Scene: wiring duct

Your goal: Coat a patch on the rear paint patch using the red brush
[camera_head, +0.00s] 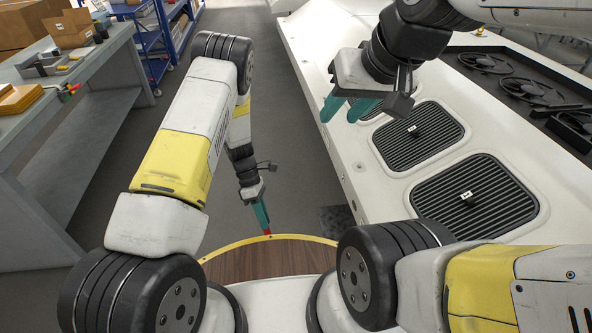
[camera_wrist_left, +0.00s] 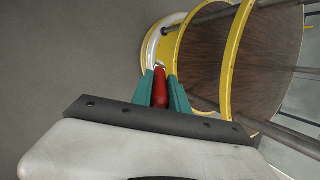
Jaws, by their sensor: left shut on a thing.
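My left gripper (camera_head: 262,216) hangs low, at the middle of the head view. Its teal fingers are shut on the red brush, whose red end (camera_head: 267,232) just shows below the fingertips. In the left wrist view the red handle (camera_wrist_left: 160,90) stands between the two fingers, with a pale part beyond it; the bristles are not clear. My right gripper (camera_head: 346,108) is open and empty, over the left edge of the white panel (camera_head: 350,170). I cannot make out a rear paint patch in either view.
The white panel carries dark ribbed vents (camera_head: 474,197) and, at right, a black tray with round fans (camera_head: 530,91). A grey workbench (camera_head: 85,75) with boxes and tools stands at left, a blue cart (camera_head: 155,40) behind it. The floor between bench and panel is clear.

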